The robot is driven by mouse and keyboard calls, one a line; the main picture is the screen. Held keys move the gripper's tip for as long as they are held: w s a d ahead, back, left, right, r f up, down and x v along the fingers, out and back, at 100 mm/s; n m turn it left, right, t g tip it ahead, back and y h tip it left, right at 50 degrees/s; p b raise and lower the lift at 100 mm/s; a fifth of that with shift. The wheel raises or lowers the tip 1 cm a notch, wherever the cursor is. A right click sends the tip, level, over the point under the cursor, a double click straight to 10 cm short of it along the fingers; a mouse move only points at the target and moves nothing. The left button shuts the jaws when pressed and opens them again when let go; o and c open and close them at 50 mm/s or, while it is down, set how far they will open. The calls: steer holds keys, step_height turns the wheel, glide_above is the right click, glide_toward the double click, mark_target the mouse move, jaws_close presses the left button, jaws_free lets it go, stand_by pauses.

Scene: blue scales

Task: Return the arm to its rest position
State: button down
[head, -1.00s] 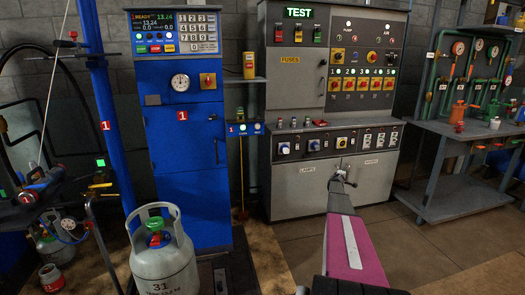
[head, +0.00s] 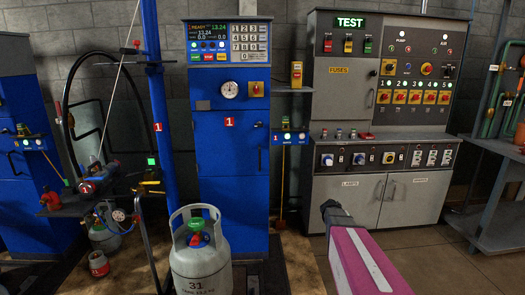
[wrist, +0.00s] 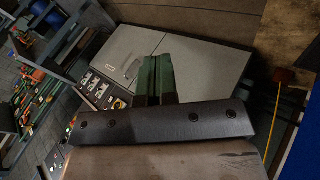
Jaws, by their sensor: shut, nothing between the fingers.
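My arm with its magenta link (head: 365,262) reaches up from the lower right of the head view. Its dark end (head: 334,210) is in front of the grey test cabinet's lower doors, and my gripper's fingers cannot be made out there. In the wrist view my gripper (wrist: 168,64) shows as two dark greenish fingers close together beyond a black bar, shut and empty. Behind them are the grey cabinet doors (wrist: 135,50), seen tilted.
A grey gas cylinder (head: 200,262) marked 31 stands in front of the blue scale cabinet (head: 230,160). The grey test cabinet (head: 340,100) is to its right, and a metal bench (head: 495,235) is at the far right. Floor shows between the test cabinet and bench.

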steer(key=s+a+r+g+y, duration=0.2)
steer(key=s+a+y, duration=0.5)
steer(key=s+a, duration=1.4)
steer(key=shift+n+g+y, duration=0.3)
steer(key=shift+n+g, duration=0.1)
steer(key=shift+r, duration=0.1)
